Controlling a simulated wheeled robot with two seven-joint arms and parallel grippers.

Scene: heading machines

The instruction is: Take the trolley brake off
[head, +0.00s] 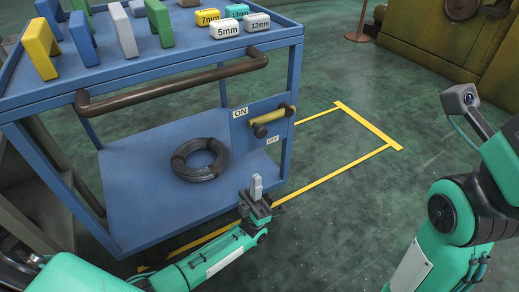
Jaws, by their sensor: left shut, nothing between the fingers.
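The blue trolley (155,205) stands at the left. A blue brake plate (240,135) on its near right side carries an ON label (240,113) at upper left and an OFF label (272,140) lower down. A yellow brake lever (274,115) with dark ends lies nearly level across the plate, at about the height of ON and above OFF. My left gripper (256,182) is below the plate, in front of the lower shelf. Its pale fingers point up, shut and empty, apart from the lever. My right arm is at the right; its gripper is out of frame.
A brown push bar (175,85) runs along the trolley's near side. Coloured blocks, including a yellow 7mm block (208,18), stand on top. A black coil (200,159) lies on the lower shelf. Yellow floor lines (368,125) mark a bay; the green floor right of the trolley is clear.

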